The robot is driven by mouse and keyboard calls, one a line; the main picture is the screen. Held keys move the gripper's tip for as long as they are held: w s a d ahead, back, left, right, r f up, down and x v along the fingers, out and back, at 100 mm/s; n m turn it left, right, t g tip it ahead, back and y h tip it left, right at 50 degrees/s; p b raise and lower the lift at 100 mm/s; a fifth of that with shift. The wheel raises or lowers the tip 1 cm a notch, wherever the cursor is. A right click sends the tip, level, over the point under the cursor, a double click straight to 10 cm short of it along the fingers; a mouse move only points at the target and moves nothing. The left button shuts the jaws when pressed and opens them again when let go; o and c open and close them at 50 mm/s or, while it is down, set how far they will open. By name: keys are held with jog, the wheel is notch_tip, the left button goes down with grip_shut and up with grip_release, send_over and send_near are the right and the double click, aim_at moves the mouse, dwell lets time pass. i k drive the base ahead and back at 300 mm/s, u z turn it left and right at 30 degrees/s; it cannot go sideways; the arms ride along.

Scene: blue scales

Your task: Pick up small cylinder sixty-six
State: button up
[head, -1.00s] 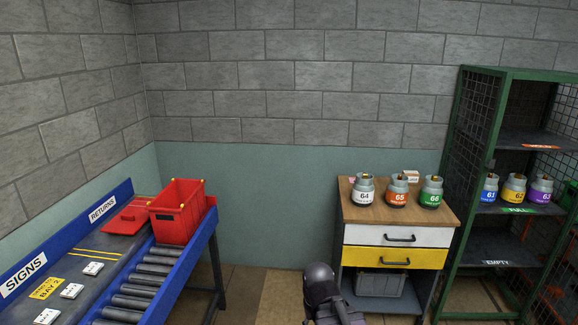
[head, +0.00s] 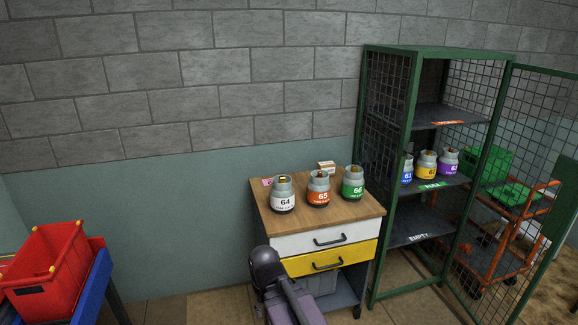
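Small cylinder sixty-six (head: 353,184) is grey with a green band marked 66. It stands upright at the right end of the wooden-topped cabinet (head: 335,213), next to the cage. Cylinder 65 (head: 318,189), with an orange band, stands to its left, and cylinder 64 (head: 283,195), with a white band, stands further left. They are apart from each other. Part of my dark arm shows at the bottom, in front of the cabinet. My gripper's fingers cannot be made out, and nothing touches cylinder sixty-six.
A green mesh cage (head: 385,150) with an open door stands right of the cabinet, holding cylinders 61, 62 and 63 (head: 448,162) on its middle shelf. An orange trolley (head: 508,228) is behind the door. A red crate (head: 48,268) sits on a blue-sided conveyor at lower left.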

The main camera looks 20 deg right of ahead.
aim_at(353, 182)
jog(key=z, duration=0.2)
jog(key=i, duration=0.95)
jog(key=z, duration=0.15)
